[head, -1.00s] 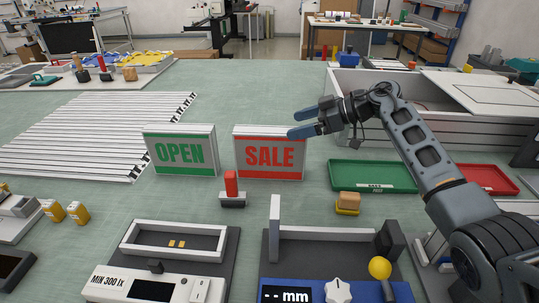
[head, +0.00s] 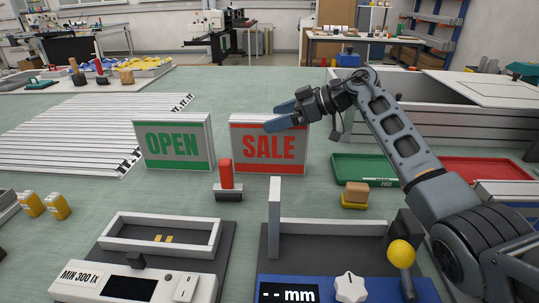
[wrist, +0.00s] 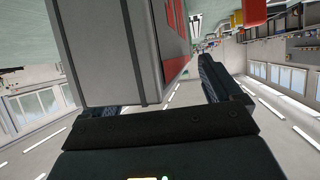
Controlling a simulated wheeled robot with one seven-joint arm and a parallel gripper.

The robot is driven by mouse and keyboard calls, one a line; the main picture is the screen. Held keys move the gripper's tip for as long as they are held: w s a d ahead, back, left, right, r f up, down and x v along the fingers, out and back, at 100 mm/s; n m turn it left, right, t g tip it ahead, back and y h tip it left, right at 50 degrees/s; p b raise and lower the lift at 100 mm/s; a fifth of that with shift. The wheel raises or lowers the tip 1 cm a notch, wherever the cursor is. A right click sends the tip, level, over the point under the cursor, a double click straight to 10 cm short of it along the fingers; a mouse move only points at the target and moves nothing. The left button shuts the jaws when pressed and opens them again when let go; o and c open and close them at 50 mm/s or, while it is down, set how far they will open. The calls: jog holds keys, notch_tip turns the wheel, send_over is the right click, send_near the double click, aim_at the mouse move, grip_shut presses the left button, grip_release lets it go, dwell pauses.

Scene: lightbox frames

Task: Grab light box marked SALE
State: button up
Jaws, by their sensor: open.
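The SALE light box (head: 270,150) stands upright on the green table, white-grey with a red-lettered front and a red bottom band. The OPEN light box (head: 174,145), with green letters, stands to its left. My gripper (head: 275,116) is open at the upper right part of the SALE box, one finger in front of its face. In the wrist view the SALE box's grey side (wrist: 110,50) lies between the spread fingers. The right finger there is on the red-face side with a visible gap; the left finger is partly hidden by the box, so contact there cannot be told.
A red-handled stamp-like tool (head: 227,178) stands just in front of the boxes. A green tray (head: 365,168) and a red tray (head: 487,169) lie to the right. A light meter frame (head: 160,238) and a blue measuring device (head: 320,285) are nearer me. White slats (head: 80,130) lie left.

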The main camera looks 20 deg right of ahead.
jog(key=shift+w+a, duration=0.1)
jog(key=shift+a, duration=0.1)
jog(key=shift+c, duration=0.2)
jog(key=shift+f, duration=0.15)
grip_shut()
dwell(0.5)
